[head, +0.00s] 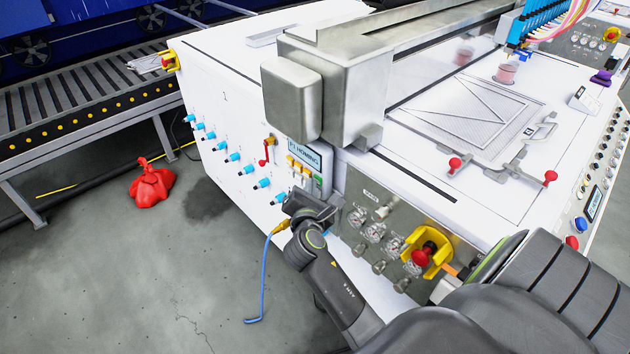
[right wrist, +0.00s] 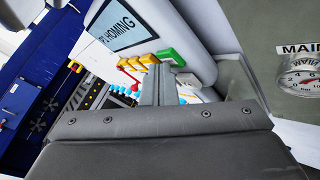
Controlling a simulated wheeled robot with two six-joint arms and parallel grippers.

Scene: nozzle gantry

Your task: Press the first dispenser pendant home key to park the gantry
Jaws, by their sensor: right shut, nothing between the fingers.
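The dispenser pendant (head: 303,153) hangs on the near corner of the white machine. Its screen reads "P1 HOMING" and also shows in the right wrist view (right wrist: 122,26). Below the screen are several yellow keys (head: 298,166) and a green key (head: 318,182). In the right wrist view the green key (right wrist: 170,54) lies just beyond the fingertips, with the yellow keys (right wrist: 134,63) to its left. My right gripper (head: 301,192) is shut and empty, close in front of the pendant's lower part. Whether the fingers touch a key I cannot tell. My left gripper is not in view.
A gauge panel (head: 385,245) with a red and yellow emergency knob (head: 427,252) is right of my right gripper. Blue fittings (head: 232,157) and a red lever valve (head: 267,150) line the machine side. A blue hose (head: 264,280) hangs below. Floor at left is mostly clear.

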